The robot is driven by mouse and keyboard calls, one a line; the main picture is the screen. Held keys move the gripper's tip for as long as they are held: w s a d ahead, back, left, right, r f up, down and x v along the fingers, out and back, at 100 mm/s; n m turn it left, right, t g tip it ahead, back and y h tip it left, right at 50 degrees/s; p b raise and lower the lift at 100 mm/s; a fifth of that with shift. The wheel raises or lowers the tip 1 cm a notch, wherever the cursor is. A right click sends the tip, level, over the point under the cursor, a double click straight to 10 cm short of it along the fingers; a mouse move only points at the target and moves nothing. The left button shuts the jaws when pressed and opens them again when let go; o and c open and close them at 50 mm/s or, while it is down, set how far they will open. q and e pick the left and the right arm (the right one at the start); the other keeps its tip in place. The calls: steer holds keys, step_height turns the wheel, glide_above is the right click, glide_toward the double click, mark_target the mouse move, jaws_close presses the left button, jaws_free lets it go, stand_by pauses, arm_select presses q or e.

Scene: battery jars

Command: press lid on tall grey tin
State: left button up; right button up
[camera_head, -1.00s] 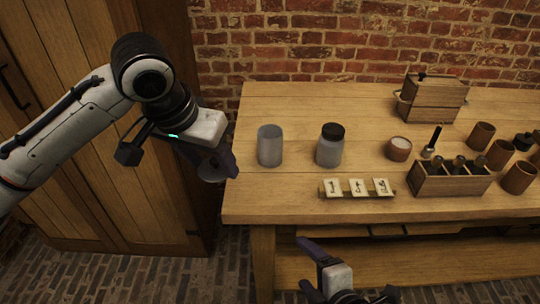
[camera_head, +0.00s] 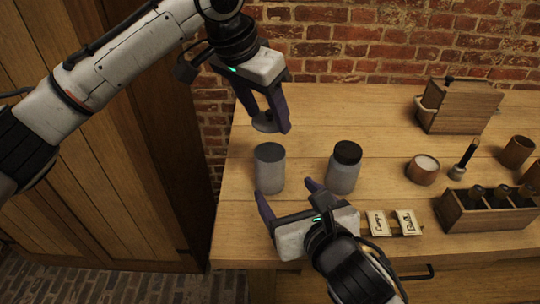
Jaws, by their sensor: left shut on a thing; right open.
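The tall grey tin (camera_head: 270,172) stands upright on the table near its left end. Its top looks dark; I cannot tell its inside clearly. My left gripper (camera_head: 268,118) is shut on a grey round lid (camera_head: 265,124). It holds the lid above and slightly behind the tin in the picture, apart from it. My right gripper (camera_head: 287,193) is open at the near side of the tin. One finger is at the tin's lower left, the other to its lower right. I cannot tell whether either finger touches it.
A grey jar with a black lid (camera_head: 345,168) stands close right of the tin and my right finger. Lettered cards (camera_head: 405,223), a bottle crate (camera_head: 485,218), a wooden cup (camera_head: 423,170) and a wooden box (camera_head: 458,106) are farther right. The table behind the jar is clear.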

mark_target(262, 125)
arm_select(q)
steer(key=shift+w, duration=0.25)
arm_select(e)
steer(key=shift+w, duration=0.2)
arm_select(q)
steer(key=shift+s+r, duration=0.1)
steer(key=shift+s, duration=0.25)
arm_select(e)
steer(key=shift+s+r, duration=0.1)
steer(key=shift+s, duration=0.2)
steer(key=x, duration=1.2)
steer(key=shift+w, duration=0.1)
steer(key=c, duration=1.6)
arm_select(q)
steer(key=shift+f, duration=2.55)
steer(key=shift+f, duration=0.85)
steer(key=shift+f, duration=0.6)
